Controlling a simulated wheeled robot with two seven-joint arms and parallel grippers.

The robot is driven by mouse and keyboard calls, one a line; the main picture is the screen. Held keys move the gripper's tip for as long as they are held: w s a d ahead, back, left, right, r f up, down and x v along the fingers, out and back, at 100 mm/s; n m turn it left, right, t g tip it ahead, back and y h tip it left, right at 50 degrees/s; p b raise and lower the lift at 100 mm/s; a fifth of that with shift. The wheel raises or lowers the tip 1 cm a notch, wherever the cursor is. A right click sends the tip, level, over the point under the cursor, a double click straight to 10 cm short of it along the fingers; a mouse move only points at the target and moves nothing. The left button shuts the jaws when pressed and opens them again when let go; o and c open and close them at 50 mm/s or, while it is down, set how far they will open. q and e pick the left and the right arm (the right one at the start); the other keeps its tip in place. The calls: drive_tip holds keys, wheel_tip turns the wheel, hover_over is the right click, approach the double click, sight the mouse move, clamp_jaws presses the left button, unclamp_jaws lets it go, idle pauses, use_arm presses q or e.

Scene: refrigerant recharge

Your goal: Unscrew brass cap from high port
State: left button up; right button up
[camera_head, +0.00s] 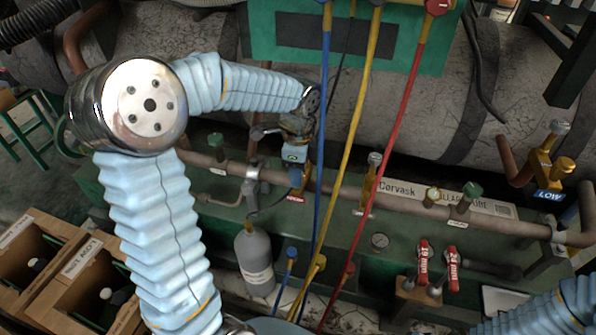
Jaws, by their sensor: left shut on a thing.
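My left arm reaches in from the left, over the pipe. Its gripper (296,176) points down at the high port, beside the red label (295,199). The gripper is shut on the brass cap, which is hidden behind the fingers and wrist. A little of the port's brass body (306,176) shows beside the gripper. My right arm shows only as a blue sleeve at the bottom right; its gripper is out of view.
Blue (322,110), yellow (357,110) and red (407,110) hoses hang close right of my left gripper. A grey cylinder (254,262) stands below it. The LOW valve (545,165) is at right, with two wrenches (452,268) below. Wooden crates (60,272) stand at lower left.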

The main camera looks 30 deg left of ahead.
use_arm(q)
drive_tip(key=shift+r, duration=0.15)
drive_tip(key=shift+r+p, duration=1.1)
drive_tip(key=shift+r, duration=1.3)
